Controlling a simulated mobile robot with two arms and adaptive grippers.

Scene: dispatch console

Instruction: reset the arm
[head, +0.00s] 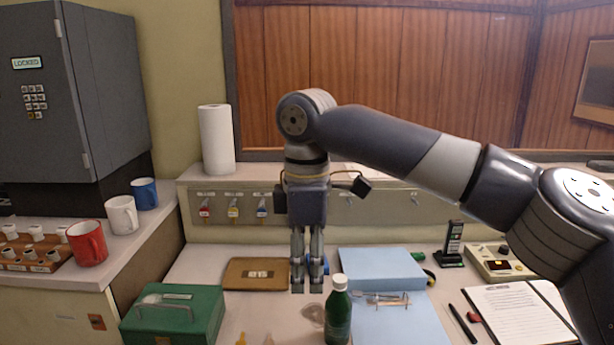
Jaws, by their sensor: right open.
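My right arm reaches in from the right side of the head view. Its right gripper (307,288) points straight down over the middle of the desk, with its two fingers apart and nothing seen between them. The fingertips are just left of the green bottle (338,314) and in front of a small blue thing that is mostly hidden. Whether the fingertips touch the desk cannot be told. My left gripper does not show.
A brown case (256,273), green cash box (174,315), blue folder (381,268) and clipboard (519,313) lie around the desk. A paper towel roll (216,140) stands on the ledge behind. Mugs, including a red mug (87,243), stand on the left counter.

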